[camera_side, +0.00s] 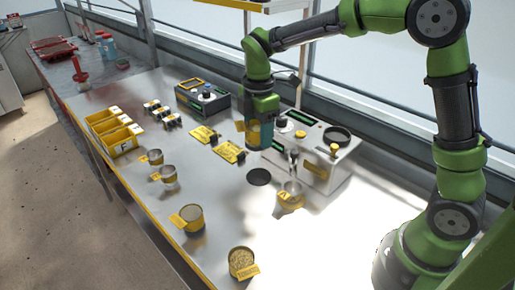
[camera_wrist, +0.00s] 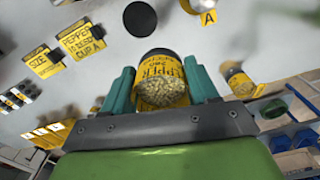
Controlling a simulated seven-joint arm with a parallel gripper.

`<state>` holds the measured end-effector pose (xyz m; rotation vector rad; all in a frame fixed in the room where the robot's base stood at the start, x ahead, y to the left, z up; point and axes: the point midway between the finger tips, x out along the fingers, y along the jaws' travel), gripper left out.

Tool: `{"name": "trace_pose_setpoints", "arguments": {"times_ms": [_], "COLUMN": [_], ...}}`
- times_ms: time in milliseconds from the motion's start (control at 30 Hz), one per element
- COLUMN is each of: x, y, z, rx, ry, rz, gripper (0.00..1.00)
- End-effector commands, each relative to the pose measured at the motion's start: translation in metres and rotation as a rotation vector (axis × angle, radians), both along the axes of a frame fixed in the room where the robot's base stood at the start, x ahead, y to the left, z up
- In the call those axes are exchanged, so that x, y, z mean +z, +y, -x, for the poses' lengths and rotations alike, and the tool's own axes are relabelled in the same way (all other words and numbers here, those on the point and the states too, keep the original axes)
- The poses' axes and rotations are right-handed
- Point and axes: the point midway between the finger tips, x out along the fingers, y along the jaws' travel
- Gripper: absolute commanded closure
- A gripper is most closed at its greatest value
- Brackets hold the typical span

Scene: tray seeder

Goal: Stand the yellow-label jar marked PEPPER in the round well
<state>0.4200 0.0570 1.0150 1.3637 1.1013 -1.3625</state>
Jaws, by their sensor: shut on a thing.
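My gripper (camera_wrist: 160,82) is shut on a jar (camera_wrist: 161,82) with a yellow label; the label reads PEPPER, and pale seeds show at its near end in the wrist view. In the side view my gripper (camera_side: 261,136) holds the jar (camera_side: 253,131) above the table, partly hidden by the fingers. A flat black disc (camera_side: 259,177) lies below on the table; it also shows beyond the jar in the wrist view (camera_wrist: 139,18). A dark-rimmed round recess (camera_side: 337,135) is in the top of the white machine (camera_side: 315,172). I cannot tell which is the round well.
Other jars (camera_side: 193,222) (camera_side: 241,264) stand along the front edge. Yellow bins (camera_side: 115,132) are at left.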

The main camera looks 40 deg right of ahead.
Motion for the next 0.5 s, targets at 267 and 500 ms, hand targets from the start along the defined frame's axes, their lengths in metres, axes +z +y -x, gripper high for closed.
{"name": "trace_pose_setpoints", "arguments": {"times_ms": [267,500], "x": [0.037,0.06], "y": [-0.135,-0.207], "z": [0.029,0.078], "rx": [-0.318,-0.522], "ry": [-0.004,-0.003], "rz": [0.001,0.001], "gripper": [0.75,0.75]}}
